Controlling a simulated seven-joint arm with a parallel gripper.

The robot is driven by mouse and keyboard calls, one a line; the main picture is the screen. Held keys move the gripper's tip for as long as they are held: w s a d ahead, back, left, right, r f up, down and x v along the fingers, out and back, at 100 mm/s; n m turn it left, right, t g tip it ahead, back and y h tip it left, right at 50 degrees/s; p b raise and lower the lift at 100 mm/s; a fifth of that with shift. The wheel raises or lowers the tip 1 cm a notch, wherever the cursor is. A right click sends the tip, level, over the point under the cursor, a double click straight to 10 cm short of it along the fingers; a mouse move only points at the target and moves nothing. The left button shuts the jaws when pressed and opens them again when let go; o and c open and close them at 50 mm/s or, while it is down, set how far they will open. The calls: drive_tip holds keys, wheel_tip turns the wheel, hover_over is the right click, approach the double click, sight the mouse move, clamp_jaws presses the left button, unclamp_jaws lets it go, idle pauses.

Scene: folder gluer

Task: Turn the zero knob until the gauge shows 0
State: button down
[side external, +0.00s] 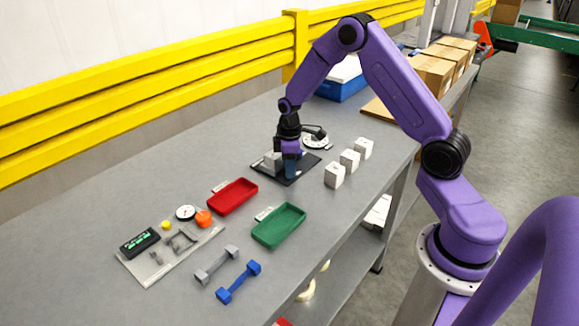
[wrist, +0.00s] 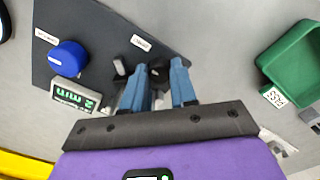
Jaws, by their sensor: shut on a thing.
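A dark plate (side external: 297,177) lies on the bench, and it fills the upper left of the wrist view (wrist: 95,25). On it are a blue knob (wrist: 68,55), a small gauge with a green display (wrist: 73,96) and a black knob (wrist: 158,73). The display is turned in the picture and I cannot read its digits surely. My gripper (wrist: 160,67) is down at the plate, its blue fingers on either side of the black knob and shut on it. In the side view my gripper (side external: 291,166) partly hides the plate. Small labels (wrist: 140,42) are too blurred to read.
Several white blocks (side external: 349,161) stand right of the plate. A white round dial (side external: 316,142) lies behind it. Yellow rails (side external: 150,85) run along the bench's far side.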

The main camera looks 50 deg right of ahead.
drive_tip(key=m, duration=0.4)
drive_tip(key=shift+m, duration=1.8)
drive_tip(key=c, duration=1.2)
unclamp_jaws()
drive_tip(key=shift+o, duration=0.2)
wheel_tip(320, 180, up, 18)
drive_tip(key=shift+f, duration=0.25)
